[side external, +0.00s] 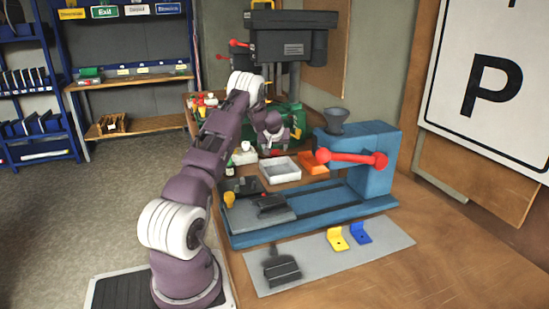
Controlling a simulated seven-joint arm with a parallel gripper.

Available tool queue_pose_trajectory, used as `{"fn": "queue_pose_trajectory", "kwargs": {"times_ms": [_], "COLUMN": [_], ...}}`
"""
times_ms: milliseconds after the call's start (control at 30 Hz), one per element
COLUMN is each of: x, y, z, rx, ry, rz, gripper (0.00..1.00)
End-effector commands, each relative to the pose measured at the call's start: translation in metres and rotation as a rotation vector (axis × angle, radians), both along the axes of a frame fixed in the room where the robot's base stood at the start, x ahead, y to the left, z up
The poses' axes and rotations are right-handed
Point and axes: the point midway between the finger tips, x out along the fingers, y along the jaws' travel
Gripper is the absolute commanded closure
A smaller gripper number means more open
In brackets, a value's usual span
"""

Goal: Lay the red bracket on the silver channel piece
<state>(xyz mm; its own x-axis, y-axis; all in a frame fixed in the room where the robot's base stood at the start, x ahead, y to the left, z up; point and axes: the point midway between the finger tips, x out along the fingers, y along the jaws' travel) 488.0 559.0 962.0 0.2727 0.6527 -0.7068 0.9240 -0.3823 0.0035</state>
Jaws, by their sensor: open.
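A yellow bracket (337,239) and a blue bracket (360,233) stand on a flat grey strip (385,240) at the front. No piece is clearly a silver channel; the grey strip looks flat.
A blue machine (374,165) with a red handle (352,159) stands right of my arm. A white tray (281,170) and an orange tray (313,163) lie behind its base. A dark grey block (281,269) sits at the strip's left end. The front right bench is clear.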

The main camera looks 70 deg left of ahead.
Motion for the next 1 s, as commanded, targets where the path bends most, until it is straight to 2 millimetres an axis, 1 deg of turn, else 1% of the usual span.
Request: {"fn": "queue_pose_trajectory", "kwargs": {"times_ms": [33, 100, 167, 400, 433, 567, 600, 667, 700, 733, 933, 1000], "x": [0.001, 0.004, 0.006, 0.007, 0.007, 0.007, 0.007, 0.007, 0.007, 0.007, 0.007, 0.008], "y": [0.008, 0.016, 0.021, 0.024, 0.024, 0.024, 0.024, 0.024, 0.024, 0.024, 0.024, 0.024], "z": [-0.008, -0.017, -0.022, -0.024, -0.024, -0.024, -0.024, -0.024, -0.024, -0.024, -0.024, -0.019], "rx": [0.0, 0.0, 0.0, 0.001, 0.001, 0.001, 0.001, 0.001, 0.001, 0.001, 0.001, 0.003], "ry": [0.002, 0.003, 0.003, 0.003, 0.003, 0.003, 0.003, 0.003, 0.003, 0.003, 0.003, 0.003], "rz": [0.001, 0.0, 0.0, 0.0, 0.0, 0.0, 0.0, -0.001, -0.001, -0.001, -0.001, -0.001], "gripper": [0.4, 0.4, 0.4, 0.4, 0.42, 0.68, 0.75, 0.87, 0.95, 1.0, 1.0, 1.0]}}
